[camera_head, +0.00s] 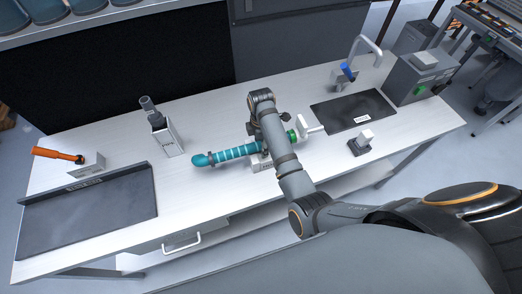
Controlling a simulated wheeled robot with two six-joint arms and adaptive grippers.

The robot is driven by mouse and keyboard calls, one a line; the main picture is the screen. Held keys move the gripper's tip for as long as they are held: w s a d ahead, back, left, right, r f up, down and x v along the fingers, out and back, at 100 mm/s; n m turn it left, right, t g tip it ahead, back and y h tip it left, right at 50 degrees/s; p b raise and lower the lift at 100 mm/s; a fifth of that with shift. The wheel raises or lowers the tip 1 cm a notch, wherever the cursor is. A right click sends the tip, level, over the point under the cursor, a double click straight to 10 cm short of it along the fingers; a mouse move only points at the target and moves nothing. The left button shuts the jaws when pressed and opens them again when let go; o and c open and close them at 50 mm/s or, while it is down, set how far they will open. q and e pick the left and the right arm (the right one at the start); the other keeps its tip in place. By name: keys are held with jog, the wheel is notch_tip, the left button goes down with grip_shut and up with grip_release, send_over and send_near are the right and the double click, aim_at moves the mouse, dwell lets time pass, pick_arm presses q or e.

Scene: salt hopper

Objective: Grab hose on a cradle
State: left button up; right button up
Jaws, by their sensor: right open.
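A teal hose (230,153) with pale bands lies on the bench, with a rounded left end and a green collar (292,135) at its right. A small light grey cradle (262,163) is under its middle, partly covered by my right arm. My right gripper (262,138) is open over the middle of the hose. My own arm hides most of it, so I cannot tell whether the fingers touch the hose. My left gripper is out of view.
A white bench (115,140) carries everything. A grey bottle in a holder (166,138) stands behind left. An orange-handled tool (58,154) and dark tray (90,210) are far left. A dark mat (352,110), tap (366,45) and grey box (418,78) are right.

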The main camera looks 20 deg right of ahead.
jog(key=shift+f, duration=0.1)
dwell(0.3)
grip_shut()
dwell(0.4)
